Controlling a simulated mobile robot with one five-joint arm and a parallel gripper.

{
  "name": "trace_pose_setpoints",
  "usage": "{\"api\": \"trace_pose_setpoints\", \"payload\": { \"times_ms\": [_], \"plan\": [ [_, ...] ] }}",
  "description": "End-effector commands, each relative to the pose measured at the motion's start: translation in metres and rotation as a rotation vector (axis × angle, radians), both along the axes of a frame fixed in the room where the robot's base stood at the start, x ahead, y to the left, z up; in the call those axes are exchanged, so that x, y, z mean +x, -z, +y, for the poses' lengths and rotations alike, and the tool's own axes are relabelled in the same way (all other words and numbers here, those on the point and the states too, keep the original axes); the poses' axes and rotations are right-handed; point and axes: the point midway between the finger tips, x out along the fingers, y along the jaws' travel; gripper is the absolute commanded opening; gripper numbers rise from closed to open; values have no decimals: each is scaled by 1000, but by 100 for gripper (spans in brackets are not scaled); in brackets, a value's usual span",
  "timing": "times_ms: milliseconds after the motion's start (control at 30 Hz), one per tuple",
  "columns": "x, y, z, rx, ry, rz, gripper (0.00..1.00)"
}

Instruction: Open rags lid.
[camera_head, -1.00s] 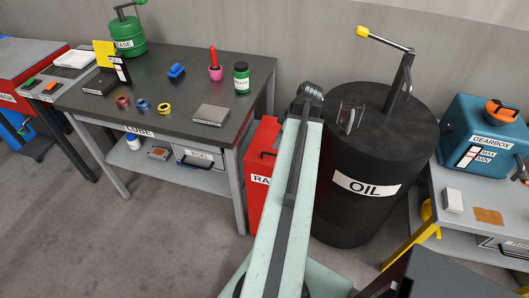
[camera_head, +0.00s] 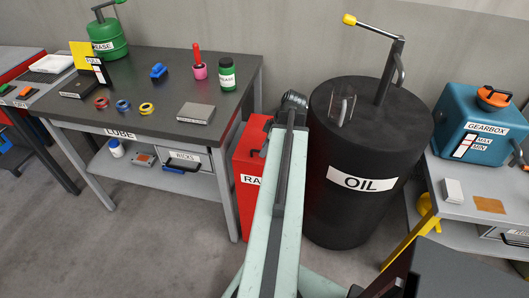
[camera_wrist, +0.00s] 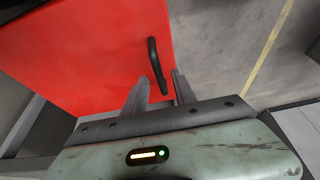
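The rags bin (camera_head: 249,168) is a red box between the workbench and the oil drum in the head view. Its label shows only "RA"; my arm covers the rest. In the wrist view its red lid (camera_wrist: 95,50) fills the upper left and looks closed. A black bar handle (camera_wrist: 153,58) stands near the lid's right edge. My gripper (camera_wrist: 160,78) is open, its two fingers apart. The handle's lower end shows in the gap between the fingers; I cannot tell whether they touch it. The gripper itself is hidden behind my arm in the head view.
The workbench (camera_head: 140,125) stands left of the bin, with pots, tape rolls and a grey box on it. The black oil drum (camera_head: 400,120) stands close on the right. A grey bench with a blue gearbox (camera_head: 482,132) is farther right. Floor is clear in front of the workbench.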

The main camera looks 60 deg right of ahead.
Motion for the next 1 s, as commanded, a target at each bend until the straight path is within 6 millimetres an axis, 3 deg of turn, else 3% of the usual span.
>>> {"api": "trace_pose_setpoints", "payload": {
  "times_ms": [100,200,233,1000],
  "plan": [
    [0,-1,0,0,0,0,33],
    [0,-2,0,0,-1,0,5],
    [0,-2,0,0,-1,0,0],
    [1,-1,1,0,-2,0,0]
  ]
}}
